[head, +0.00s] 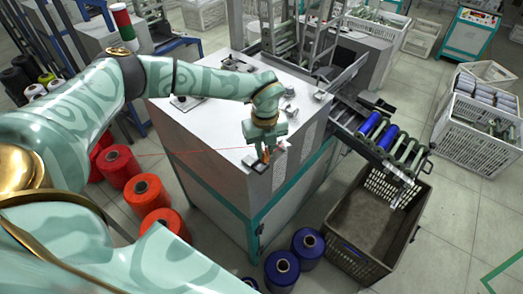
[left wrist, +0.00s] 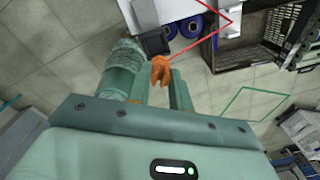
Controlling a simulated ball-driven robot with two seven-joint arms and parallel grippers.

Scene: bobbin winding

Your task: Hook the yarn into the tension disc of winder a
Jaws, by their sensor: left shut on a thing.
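My left gripper (head: 265,154) points down over the front corner of the white-topped winder cabinet (head: 205,128). It is shut on a small orange piece (left wrist: 160,70), which shows between the fingers in the left wrist view. Thin red yarn (head: 200,151) runs from the red cones at the left to the gripper. In the left wrist view the red yarn (left wrist: 213,36) runs from near the orange piece to a sharp bend at the upper right. Small metal fittings (head: 290,110) stand on the cabinet top behind the gripper; I cannot tell which is the tension disc. My right gripper is out of view.
Red cones (head: 147,192) stand on the floor left of the cabinet, blue cones (head: 282,268) in front. A rack (head: 385,135) with blue and green bobbins juts out at the right above a dark crate (head: 365,215). Grey crates (head: 483,118) stand farther right.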

